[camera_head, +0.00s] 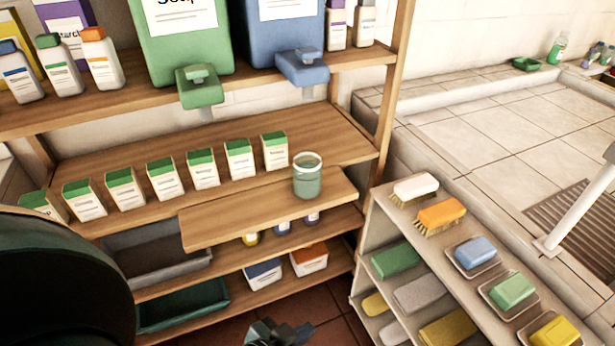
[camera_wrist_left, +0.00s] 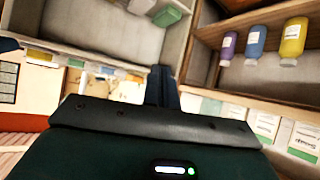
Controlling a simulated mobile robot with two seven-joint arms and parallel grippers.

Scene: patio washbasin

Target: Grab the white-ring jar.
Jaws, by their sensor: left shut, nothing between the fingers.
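The white-ring jar (camera_head: 307,182) is a translucent green jar with a white ring around its top. It stands upright near the right end of a wooden board (camera_head: 225,222) that juts out from the middle of the shelf unit. My left gripper (camera_head: 280,332) shows at the bottom edge of the head view, low in front of the shelves, below and apart from the jar. It is shut and empty. In the left wrist view its fingers (camera_wrist_left: 163,88) are together, and I do not see the jar there. My right gripper is not in view.
A row of green-topped boxes (camera_head: 164,178) stands behind the board. Green (camera_head: 200,92) and blue (camera_head: 302,68) dispensers hang above. Bins (camera_head: 158,256) and small boxes (camera_head: 309,260) fill the lower shelves. A rack (camera_head: 365,222) with brushes and soaps stands at the right.

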